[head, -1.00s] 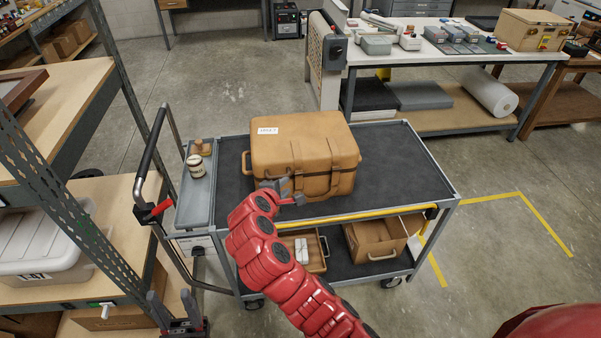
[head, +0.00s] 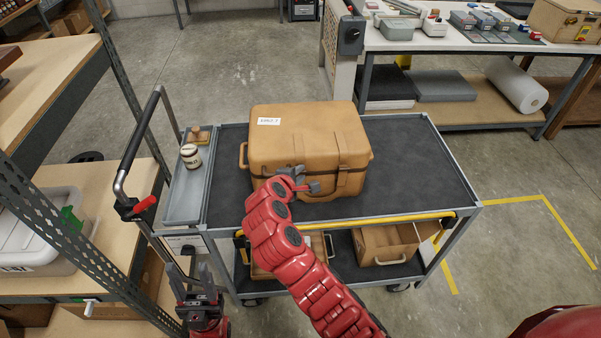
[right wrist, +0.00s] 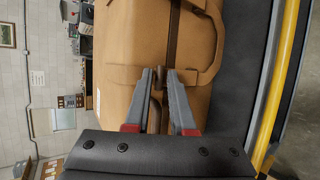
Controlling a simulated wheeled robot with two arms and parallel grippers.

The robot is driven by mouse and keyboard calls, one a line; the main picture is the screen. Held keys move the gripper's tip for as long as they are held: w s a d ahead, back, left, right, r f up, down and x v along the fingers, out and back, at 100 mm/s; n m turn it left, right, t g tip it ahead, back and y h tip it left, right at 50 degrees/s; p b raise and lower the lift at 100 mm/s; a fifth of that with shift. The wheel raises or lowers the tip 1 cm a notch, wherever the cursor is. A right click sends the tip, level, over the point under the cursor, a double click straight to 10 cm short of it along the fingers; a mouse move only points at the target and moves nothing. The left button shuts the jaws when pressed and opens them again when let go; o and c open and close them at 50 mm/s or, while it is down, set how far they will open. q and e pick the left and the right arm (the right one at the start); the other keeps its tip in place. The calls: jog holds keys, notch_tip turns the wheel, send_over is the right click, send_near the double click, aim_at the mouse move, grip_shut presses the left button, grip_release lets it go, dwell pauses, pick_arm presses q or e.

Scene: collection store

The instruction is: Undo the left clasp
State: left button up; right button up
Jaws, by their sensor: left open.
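A tan case (head: 310,130) with a white label stands closed on the trolley's top deck. Its front has dark straps and a handle. The left clasp is mostly hidden by my right gripper (head: 306,179) in the head view. In the right wrist view, my right gripper (right wrist: 160,76) has its grey fingers apart at the case front. A small strap or clasp piece shows between the tips; contact is unclear. The case (right wrist: 135,40) appears turned sideways there, with its handle (right wrist: 212,45) right of the fingers. My left gripper (head: 190,272) is open and empty, low at the left.
The trolley (head: 420,160) has free deck right of the case. A jar (head: 191,156) stands in its left side tray (head: 183,195). Shelving (head: 60,110) stands close on the left, a workbench (head: 460,45) behind.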

grip_shut()
dwell(1.2)
